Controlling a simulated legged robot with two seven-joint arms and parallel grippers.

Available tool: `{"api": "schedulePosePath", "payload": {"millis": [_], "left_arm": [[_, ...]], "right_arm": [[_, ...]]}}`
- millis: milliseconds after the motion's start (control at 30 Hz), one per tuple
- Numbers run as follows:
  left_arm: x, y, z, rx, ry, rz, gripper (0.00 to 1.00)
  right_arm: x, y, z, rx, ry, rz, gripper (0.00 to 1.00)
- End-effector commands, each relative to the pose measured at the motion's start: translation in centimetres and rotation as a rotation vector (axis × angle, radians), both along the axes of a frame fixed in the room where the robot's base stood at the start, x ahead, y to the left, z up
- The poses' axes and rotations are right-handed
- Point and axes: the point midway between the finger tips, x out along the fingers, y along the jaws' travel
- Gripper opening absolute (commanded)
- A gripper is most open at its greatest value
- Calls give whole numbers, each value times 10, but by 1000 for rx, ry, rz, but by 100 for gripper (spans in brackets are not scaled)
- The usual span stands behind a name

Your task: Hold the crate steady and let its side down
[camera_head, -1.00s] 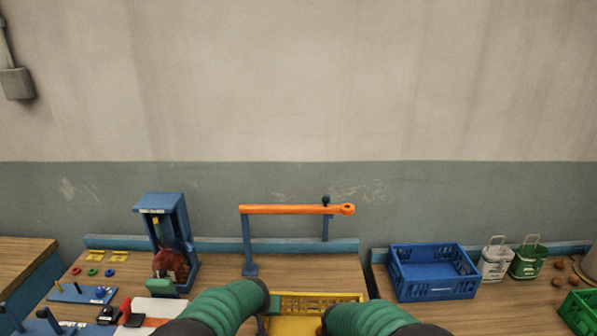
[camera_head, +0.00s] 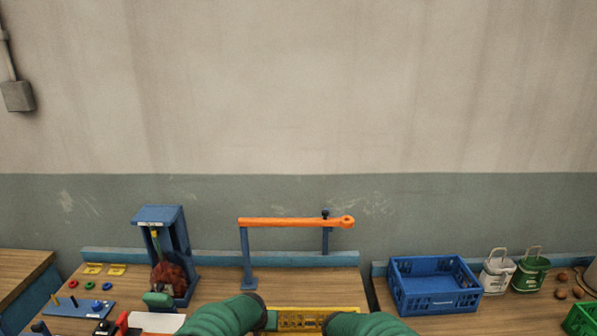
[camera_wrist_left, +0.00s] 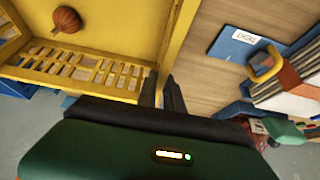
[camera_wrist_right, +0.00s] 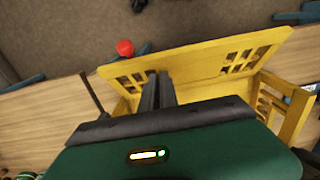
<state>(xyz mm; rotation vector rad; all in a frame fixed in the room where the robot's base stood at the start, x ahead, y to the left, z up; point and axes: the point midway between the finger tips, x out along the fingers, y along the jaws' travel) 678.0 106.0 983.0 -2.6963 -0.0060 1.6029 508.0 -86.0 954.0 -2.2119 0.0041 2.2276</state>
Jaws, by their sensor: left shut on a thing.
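The yellow crate (camera_head: 318,312) stands at the front of the bench, partly cut off and covered by my arms in the head view. In the left wrist view its slatted wall (camera_wrist_left: 85,72) shows, with a round brown thing (camera_wrist_left: 66,20) inside. My left gripper (camera_wrist_left: 162,82) is shut on the crate's wall near a corner. In the right wrist view a yellow side panel (camera_wrist_right: 200,57) with slots is tilted at an angle to the slatted wall. My right gripper (camera_wrist_right: 158,80) has its fingers close together at the panel; whether they touch it is unclear.
An orange bar (camera_head: 290,222) on blue posts stands behind the crate. A blue stand (camera_head: 172,245) is at left. A blue crate (camera_head: 435,286) and white and green containers (camera_head: 497,270) stand on the right bench. In the left wrist view, books or folders (camera_wrist_left: 285,85) lie beside the crate.

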Motion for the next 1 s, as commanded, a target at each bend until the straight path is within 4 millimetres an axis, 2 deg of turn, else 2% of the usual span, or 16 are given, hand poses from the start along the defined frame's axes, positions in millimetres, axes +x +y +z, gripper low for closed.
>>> {"api": "schedulePosePath", "payload": {"millis": [167, 800, 1000], "left_arm": [[0, 1, 1, -1, -3, 2, 0], [-2, -4, 4, -4, -5, -5, 0], [-1, -4, 4, -4, -5, -5, 0]], "right_arm": [[4, -1, 7, -1, 1, -1, 0], [5, 0, 85, 3, -10, -1, 0], [5, 0, 89, 2, -9, -2, 0]]}}
